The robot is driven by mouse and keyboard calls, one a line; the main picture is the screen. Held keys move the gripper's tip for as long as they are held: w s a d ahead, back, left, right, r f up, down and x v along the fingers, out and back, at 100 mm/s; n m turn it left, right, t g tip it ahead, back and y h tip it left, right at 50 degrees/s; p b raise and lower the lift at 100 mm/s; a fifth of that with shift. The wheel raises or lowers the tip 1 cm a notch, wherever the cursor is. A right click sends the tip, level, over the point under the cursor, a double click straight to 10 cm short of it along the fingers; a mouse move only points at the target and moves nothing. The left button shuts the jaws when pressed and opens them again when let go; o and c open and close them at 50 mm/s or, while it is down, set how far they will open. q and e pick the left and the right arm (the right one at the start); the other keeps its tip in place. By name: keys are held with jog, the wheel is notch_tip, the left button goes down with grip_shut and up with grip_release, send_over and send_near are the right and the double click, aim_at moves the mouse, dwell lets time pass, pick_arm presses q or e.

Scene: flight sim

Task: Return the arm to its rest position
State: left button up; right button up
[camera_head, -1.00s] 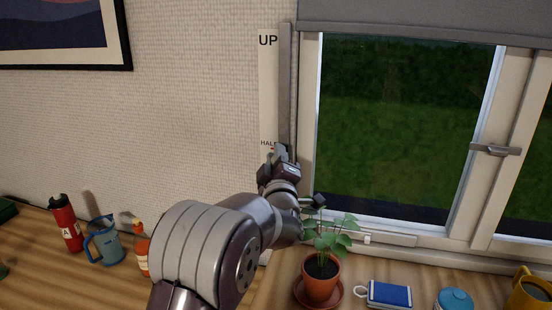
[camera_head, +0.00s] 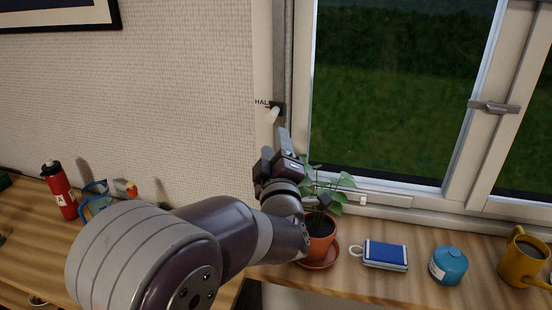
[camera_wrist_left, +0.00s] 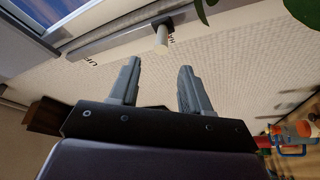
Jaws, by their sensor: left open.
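My left gripper (camera_head: 286,150) is in front of the window's left frame, just below a pale knob (camera_head: 273,115) beside the "HALF" mark on the wall strip. In the left wrist view my gripper's two fingers (camera_wrist_left: 160,85) stand apart with nothing between them. The knob (camera_wrist_left: 161,38) is beyond the fingertips there, apart from them. My left arm comes in from the lower left and hides part of the shelf and the blue jug. My right gripper does not show.
A potted plant (camera_head: 320,239) stands right beside my left wrist, its leaves close to the gripper. A red bottle (camera_head: 58,190) and a blue jug (camera_head: 95,199) are at the left.

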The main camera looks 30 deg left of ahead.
pick_arm(q)
jog(key=shift+v, duration=0.85)
jog(key=d+f+m+g+h+p, duration=0.1)
jog(key=d+f+m+h, duration=0.1)
jog(key=f+m+h, duration=0.1)
jog(key=d+f+m+g+h+p, duration=0.2)
jog(key=d+f+m+h, duration=0.1)
jog(key=d+f+m+g+h+p, duration=0.1)
jog(key=d+f+m+h, duration=0.1)
jog(key=f+m, duration=0.1)
jog(key=shift+w+d+f+m+g+h, duration=0.3)
jog(key=shift+f+m+g+h, duration=0.1)
jog(key=shift+m, duration=0.1)
jog(key=s+d+f+m+g+h+p, duration=0.1)
jog(key=s+f+m+g, duration=0.3)
jog(key=s, duration=0.4)
jog(key=s+d+f+m+g+h+p, duration=0.1)
jog(key=s+f+m+g+p, duration=0.1)
jog(key=s+f+m+g, duration=0.2)
jog(key=s+f+g, duration=0.1)
jog(key=s+g, duration=0.2)
jog(key=s, duration=0.2)
jog(key=shift+s+d+f+m, duration=0.2)
jog(key=shift+f+m, duration=0.1)
jog(key=shift+f, duration=0.05)
